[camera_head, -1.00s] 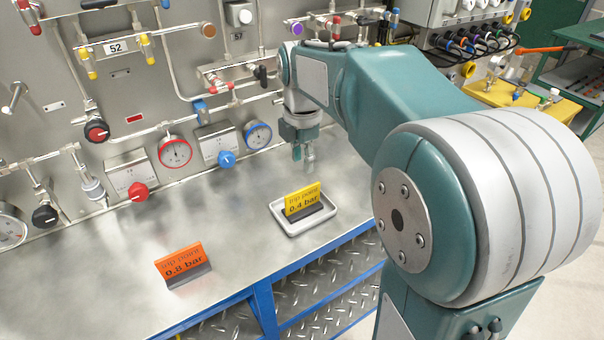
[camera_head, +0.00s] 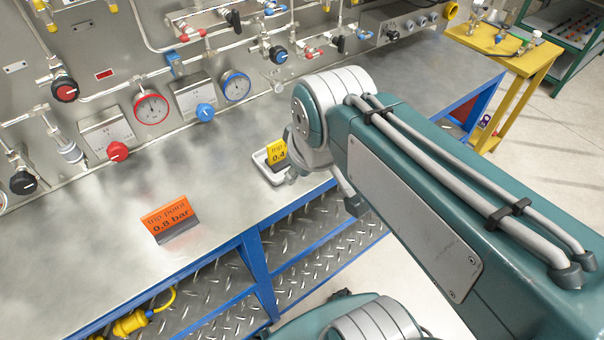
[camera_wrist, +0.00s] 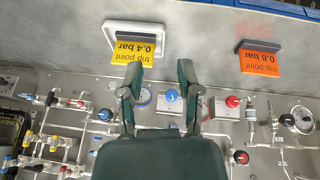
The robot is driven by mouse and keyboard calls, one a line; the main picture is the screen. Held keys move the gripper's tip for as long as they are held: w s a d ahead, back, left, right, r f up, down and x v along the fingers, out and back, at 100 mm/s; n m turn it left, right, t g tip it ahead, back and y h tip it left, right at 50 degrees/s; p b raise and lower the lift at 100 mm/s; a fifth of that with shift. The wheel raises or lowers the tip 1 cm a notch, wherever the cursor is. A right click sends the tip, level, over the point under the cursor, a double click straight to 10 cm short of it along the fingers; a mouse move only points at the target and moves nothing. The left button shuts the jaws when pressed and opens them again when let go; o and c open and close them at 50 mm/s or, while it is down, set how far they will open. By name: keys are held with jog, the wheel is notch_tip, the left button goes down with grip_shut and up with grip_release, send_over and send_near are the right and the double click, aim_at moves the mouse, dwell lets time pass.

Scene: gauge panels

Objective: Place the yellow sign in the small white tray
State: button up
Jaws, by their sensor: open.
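The yellow sign (camera_head: 277,152), marked 0.4 bar, stands in the small white tray (camera_head: 262,163) on the metal bench. My arm hides part of both in the head view. In the wrist view the yellow sign (camera_wrist: 136,51) shows upside down inside the white tray (camera_wrist: 112,25). My gripper (camera_wrist: 161,68) is open and empty in the wrist view, its fingertips apart and clear of the sign. The sign appears beyond the left fingertip.
An orange sign (camera_head: 168,219) marked 0.8 bar stands on the bench to the left of the tray. Gauges (camera_head: 151,109), valves and pipes line the panel behind. The bench's blue frame (camera_head: 255,270) runs along the front. Bare bench top lies between the signs.

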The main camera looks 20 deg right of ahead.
jog(key=s+m, duration=0.1)
jog(key=s+f+m, duration=0.1)
jog(key=m, duration=0.1)
jog(key=shift+s+a+f+t, duration=0.2)
jog(key=shift+s+f+t, duration=0.1)
jog(key=shift+s+t, duration=0.1)
dwell(1.0)
